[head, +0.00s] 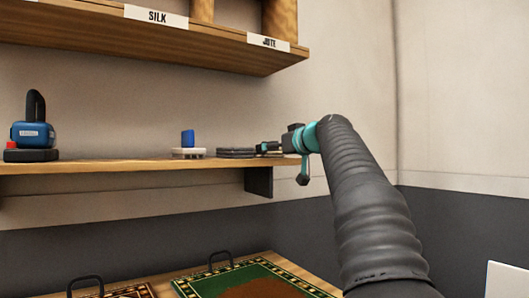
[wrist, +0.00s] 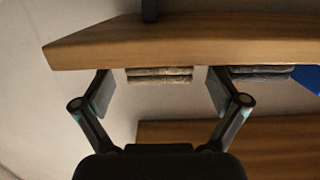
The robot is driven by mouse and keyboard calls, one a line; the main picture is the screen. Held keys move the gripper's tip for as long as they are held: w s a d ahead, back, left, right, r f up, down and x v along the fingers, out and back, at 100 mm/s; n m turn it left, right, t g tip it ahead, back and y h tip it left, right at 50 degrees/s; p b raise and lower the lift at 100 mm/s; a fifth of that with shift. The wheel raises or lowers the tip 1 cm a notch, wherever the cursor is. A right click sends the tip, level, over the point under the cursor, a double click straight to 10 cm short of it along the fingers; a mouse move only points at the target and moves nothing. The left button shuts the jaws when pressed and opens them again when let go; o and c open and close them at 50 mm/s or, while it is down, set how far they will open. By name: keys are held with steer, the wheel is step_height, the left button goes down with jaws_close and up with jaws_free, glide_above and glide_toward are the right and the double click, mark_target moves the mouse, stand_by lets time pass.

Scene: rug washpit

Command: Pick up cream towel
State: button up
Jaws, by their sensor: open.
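A folded cream-tan towel (wrist: 160,75) lies on the wooden shelf (wrist: 200,40), seen upside down in the wrist view. My gripper (wrist: 160,88) is open, with one finger on each side of the towel in the picture. I see no contact, and the depth gap is hard to judge. In the head view my gripper (head: 268,148) is at the right end of the shelf (head: 120,167), and I cannot make out the cream towel there.
A dark grey folded stack (head: 236,153) lies close by; it also shows in the wrist view (wrist: 260,72). Further left are a blue block (head: 188,138) on a white round base (head: 188,153) and a blue device (head: 33,134). A labelled wooden cubby unit (head: 150,38) hangs above.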

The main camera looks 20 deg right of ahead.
steer(key=p+x, duration=0.1)
steer(key=x, duration=0.4)
steer(key=shift+p, duration=0.3)
steer(key=c, duration=1.1)
